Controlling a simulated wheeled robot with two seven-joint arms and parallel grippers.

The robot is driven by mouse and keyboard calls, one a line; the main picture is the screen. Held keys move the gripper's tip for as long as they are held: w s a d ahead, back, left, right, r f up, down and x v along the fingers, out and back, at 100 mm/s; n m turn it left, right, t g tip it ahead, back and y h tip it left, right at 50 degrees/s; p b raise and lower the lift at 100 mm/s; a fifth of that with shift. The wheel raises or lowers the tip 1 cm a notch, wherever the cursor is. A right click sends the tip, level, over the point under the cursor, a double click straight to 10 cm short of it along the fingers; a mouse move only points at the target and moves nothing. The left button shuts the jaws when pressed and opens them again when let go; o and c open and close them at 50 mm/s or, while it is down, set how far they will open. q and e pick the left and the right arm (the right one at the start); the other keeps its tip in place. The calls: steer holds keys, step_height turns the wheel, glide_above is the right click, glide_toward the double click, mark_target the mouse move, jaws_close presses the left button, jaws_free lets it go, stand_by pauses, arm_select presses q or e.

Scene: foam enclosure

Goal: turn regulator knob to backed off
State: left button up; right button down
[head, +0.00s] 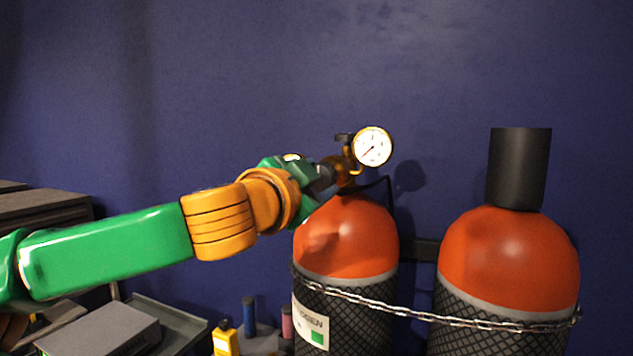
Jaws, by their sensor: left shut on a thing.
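The regulator (345,168) is a brass body on top of the left orange gas cylinder (347,243). Its round white gauge (372,147) faces me, with a red needle pointing to the lower left. My left arm comes in from the left, and its gripper (322,177) is at the left side of the regulator. The gripper is shut on the regulator knob, which is mostly hidden by the fingers, so its turn cannot be read. A small dark handle (344,138) shows above the regulator body. My right gripper is not in view.
A second orange cylinder (509,262) with a black cap (518,168) stands to the right. A chain (420,316) runs across both cylinders. A black hose curves behind the regulator. A yellow bottle (225,339) and a grey box (98,331) are low at the left. A blue wall is behind.

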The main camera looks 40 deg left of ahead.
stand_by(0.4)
arm_select(q)
steer(key=o, duration=1.4)
steer(key=shift+c, duration=0.2)
steer(key=b+v, duration=0.2)
steer(key=v, duration=0.5)
